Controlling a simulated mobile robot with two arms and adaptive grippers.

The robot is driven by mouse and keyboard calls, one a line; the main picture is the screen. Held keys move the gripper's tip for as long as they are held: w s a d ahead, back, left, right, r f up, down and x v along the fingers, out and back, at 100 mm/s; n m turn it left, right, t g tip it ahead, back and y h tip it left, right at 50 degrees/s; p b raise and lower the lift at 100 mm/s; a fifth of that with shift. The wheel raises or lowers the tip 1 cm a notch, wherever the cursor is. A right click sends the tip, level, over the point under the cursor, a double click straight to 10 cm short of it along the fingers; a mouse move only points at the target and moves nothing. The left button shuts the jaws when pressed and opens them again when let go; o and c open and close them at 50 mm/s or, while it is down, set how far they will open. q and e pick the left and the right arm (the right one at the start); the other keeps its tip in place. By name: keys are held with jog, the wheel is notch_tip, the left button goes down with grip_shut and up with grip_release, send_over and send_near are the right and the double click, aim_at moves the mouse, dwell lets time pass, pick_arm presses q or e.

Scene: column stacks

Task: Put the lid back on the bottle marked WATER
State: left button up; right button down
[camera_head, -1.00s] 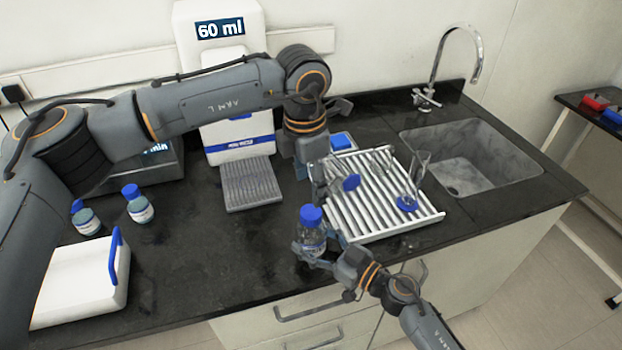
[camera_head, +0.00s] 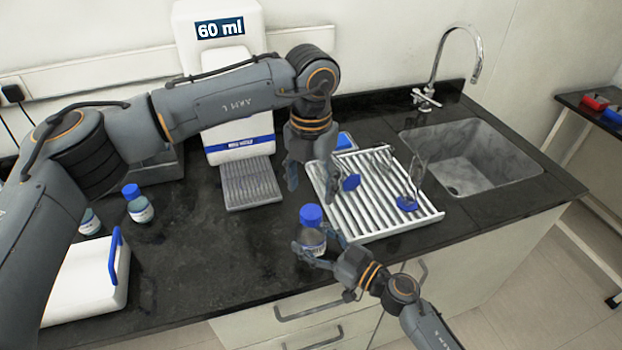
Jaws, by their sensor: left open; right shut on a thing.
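The bottle (camera_head: 314,241) is clear with a white label, too small to read here, and stands upright at the counter's front. A blue lid (camera_head: 311,215) sits on its top. My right gripper (camera_head: 318,252) is shut around the bottle's body from the front right, hiding part of it. My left gripper (camera_head: 309,180) is open and empty, pointing down above and behind the lid, apart from it.
A white ribbed rack (camera_head: 376,221) with blue-based clear glassware (camera_head: 407,203) is right of the bottle. Two blue-capped bottles (camera_head: 139,205) stand at left, behind a white box (camera_head: 85,287). A dispenser (camera_head: 238,140) marked 60 ml stands behind. Dark counter front-left of the bottle is clear.

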aim_at(311, 211)
pick_arm(q)
notch_tip(311, 211, down, 7)
jog(key=shift+f, duration=0.1)
dwell(0.4)
jog(key=c, duration=1.2)
jog(key=m, duration=0.8)
jog(key=o, duration=1.3)
